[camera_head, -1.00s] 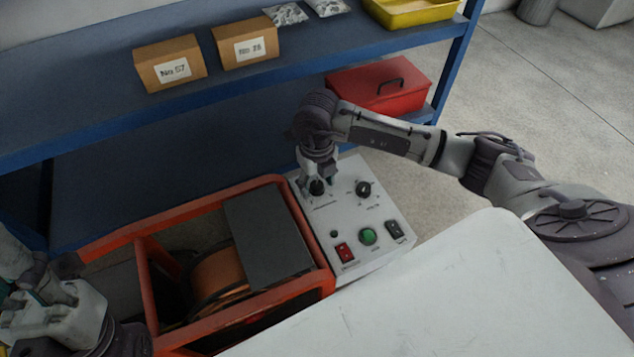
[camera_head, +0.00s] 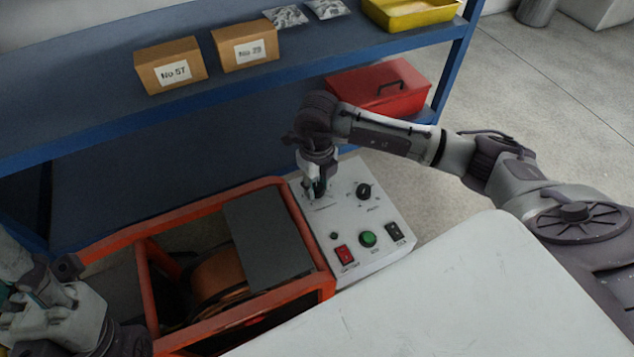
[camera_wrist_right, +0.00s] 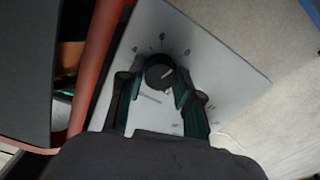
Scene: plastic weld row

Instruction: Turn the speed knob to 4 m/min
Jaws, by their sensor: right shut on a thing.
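The grey control panel (camera_head: 335,215) has two black knobs on its top. My right gripper (camera_head: 317,192) is at the left knob, pointing down, and mostly hides it in the head view. In the right wrist view, this round black knob (camera_wrist_right: 158,76) sits between the two fingers of my right gripper (camera_wrist_right: 157,88), which is shut on it. It has a light pointer mark and a dial of small printed numbers around it, and its label is too blurred to read. The other knob (camera_head: 364,191) is free. My left gripper (camera_head: 52,283) is at the lower left, its fingers unclear.
A red switch (camera_head: 345,254), a green button (camera_head: 368,239) and a black switch (camera_head: 395,231) sit on the panel's front part. An orange frame with a cable reel (camera_head: 218,275) stands at left. A white surface (camera_head: 440,300) lies in front. A blue shelf (camera_head: 100,110) is behind.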

